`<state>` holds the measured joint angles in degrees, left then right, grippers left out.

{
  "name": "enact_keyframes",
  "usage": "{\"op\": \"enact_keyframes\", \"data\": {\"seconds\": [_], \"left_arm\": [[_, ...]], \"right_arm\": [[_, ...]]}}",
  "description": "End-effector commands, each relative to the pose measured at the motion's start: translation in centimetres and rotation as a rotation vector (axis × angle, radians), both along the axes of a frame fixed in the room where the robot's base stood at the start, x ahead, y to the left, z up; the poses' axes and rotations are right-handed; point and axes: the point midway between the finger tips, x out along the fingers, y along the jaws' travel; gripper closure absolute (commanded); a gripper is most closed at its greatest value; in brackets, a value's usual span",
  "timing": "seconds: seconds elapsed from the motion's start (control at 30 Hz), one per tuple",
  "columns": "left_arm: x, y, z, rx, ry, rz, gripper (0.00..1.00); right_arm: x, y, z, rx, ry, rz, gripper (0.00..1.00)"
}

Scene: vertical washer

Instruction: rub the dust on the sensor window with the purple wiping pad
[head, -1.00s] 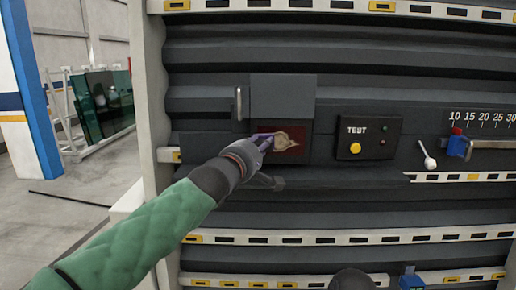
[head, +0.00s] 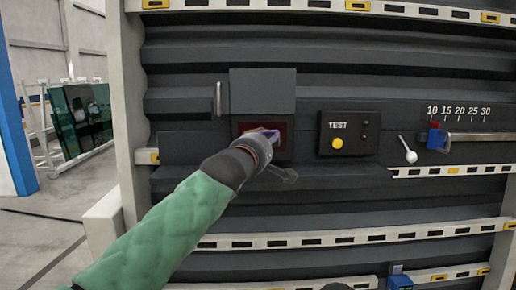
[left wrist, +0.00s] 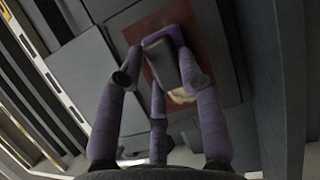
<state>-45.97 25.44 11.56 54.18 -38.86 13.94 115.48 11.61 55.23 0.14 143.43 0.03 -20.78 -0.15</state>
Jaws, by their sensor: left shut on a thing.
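The sensor window (head: 284,150) is a dark red panel below a grey cover in the head view. It also shows in the left wrist view (left wrist: 209,40). My left gripper (head: 266,136) is in front of the window, shut on the purple wiping pad. A tan dust patch (left wrist: 182,96) shows behind a finger there. In the head view no dust is clear, and the gripper hides part of the window.
A raised grey cover (head: 262,92) with a handle (head: 219,98) is above the window. A TEST box (head: 348,133) with a yellow button is to the right, then a white-knobbed lever (head: 409,154) and a blue slider (head: 435,138). A ledge runs below.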

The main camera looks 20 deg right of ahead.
Motion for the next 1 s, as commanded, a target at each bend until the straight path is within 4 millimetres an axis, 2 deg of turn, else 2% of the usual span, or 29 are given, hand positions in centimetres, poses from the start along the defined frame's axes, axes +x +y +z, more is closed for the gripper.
{"op": "enact_keyframes", "data": {"seconds": [0.23, 0.63, 1.0], "left_arm": [[-0.2, -0.7, -0.1, 0.0, 0.0, 0.0, 0.89], [-0.9, -3.6, -0.2, 0.001, 0.0, -0.001, 0.89], [-1.1, -3.8, -0.2, 0.001, 0.001, 0.0, 0.89]], "right_arm": [[0.0, 0.0, -0.5, 0.0, 0.0, 0.0, 0.59], [0.0, 0.0, -1.9, 0.0, 0.0, 0.0, 0.59], [0.0, 0.0, -2.7, 0.0, 0.0, 0.0, 0.59]]}}
